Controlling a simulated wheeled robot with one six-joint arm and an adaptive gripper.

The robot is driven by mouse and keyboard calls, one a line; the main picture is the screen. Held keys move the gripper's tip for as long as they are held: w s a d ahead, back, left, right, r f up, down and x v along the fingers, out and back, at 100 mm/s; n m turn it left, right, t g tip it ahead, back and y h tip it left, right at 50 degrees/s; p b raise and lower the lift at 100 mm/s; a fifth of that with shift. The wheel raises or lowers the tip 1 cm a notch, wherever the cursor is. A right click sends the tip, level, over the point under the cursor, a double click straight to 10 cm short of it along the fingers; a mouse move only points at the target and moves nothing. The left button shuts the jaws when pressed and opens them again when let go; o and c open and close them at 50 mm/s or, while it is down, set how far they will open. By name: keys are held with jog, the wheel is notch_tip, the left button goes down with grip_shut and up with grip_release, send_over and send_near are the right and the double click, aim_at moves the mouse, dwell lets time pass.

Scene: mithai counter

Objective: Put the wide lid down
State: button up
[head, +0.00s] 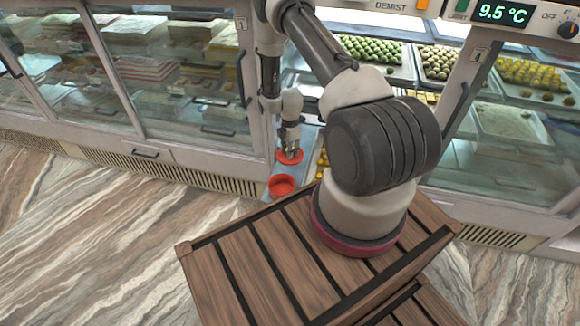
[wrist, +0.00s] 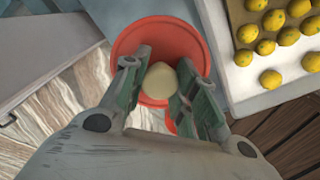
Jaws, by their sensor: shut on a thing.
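The wide lid (wrist: 160,38) is a red disc with a round cream knob (wrist: 159,80). In the wrist view my gripper (wrist: 160,82) has its two green-grey fingers closed on either side of the knob. In the head view my gripper (head: 290,150) is over the red lid (head: 289,158), at the counter behind the wooden crate top. I cannot tell whether the lid touches the surface below. A red round open container (head: 282,185) stands nearer to me, just in front of the lid. In the wrist view my fingers hide part of the lid.
A pale tray of yellow sweets (wrist: 239,75) lies close to the right of the lid. Glass display cases (head: 180,85) stand left and right. The slatted wooden crate (head: 255,265) is under my arm's base. A grey-blue surface (wrist: 60,30) lies left of the lid.

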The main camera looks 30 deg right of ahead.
aim_at(290, 168)
notch_tip(290, 168, down, 8)
jog(key=shift+r, duration=0.1)
jog(key=shift+f, duration=0.2)
jog(key=o, duration=1)
notch_tip(290, 168, up, 12)
jog(key=shift+r, duration=0.2)
